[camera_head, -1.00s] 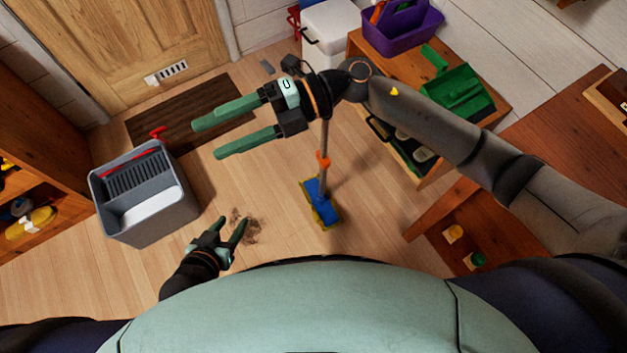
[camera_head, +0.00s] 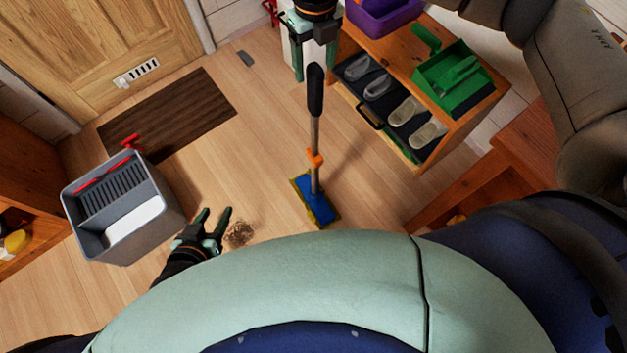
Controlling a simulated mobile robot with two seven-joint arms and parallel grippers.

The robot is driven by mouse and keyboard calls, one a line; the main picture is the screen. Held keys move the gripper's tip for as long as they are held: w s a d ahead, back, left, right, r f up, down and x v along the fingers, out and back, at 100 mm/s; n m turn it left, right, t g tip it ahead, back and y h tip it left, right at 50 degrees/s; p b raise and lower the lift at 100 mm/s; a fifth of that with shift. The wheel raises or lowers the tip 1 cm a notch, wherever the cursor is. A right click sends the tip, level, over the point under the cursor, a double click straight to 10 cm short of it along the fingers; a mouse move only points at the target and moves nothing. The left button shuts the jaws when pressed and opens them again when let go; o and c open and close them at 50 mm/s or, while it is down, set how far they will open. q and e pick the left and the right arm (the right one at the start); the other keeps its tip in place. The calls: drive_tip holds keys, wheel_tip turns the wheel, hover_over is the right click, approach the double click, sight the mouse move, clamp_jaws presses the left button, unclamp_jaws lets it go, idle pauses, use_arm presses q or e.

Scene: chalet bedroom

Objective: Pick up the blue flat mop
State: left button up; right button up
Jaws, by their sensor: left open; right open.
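The blue flat mop (camera_head: 316,201) stands upright on the wooden floor in the middle of the view. It has a blue and yellow head, an orange clip on its shaft and a black handle grip at the top. My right gripper (camera_head: 310,68) is open, fingers pointing down, with the top of the black grip showing between or just below its fingertips; I cannot tell whether they touch. My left gripper (camera_head: 213,217) is open and empty low over the floor, left of the mop head and beside a patch of dirt (camera_head: 239,233).
A grey mop bucket (camera_head: 125,205) with red handles stands at the left. A dark mat (camera_head: 168,112) lies by the door. A wooden shoe cabinet (camera_head: 470,115) with a green dustpan (camera_head: 452,80) and purple caddy (camera_head: 384,18) stands at the right.

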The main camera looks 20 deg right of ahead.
sight(315, 91)
wheel_tip(315, 91, down, 9)
drive_tip(key=shift+s+r+b, duration=0.15)
drive_tip(key=shift+b, duration=0.15)
clamp_jaws()
idle(0.6)
drive_tip(key=shift+r, duration=0.15)
idle(0.7)
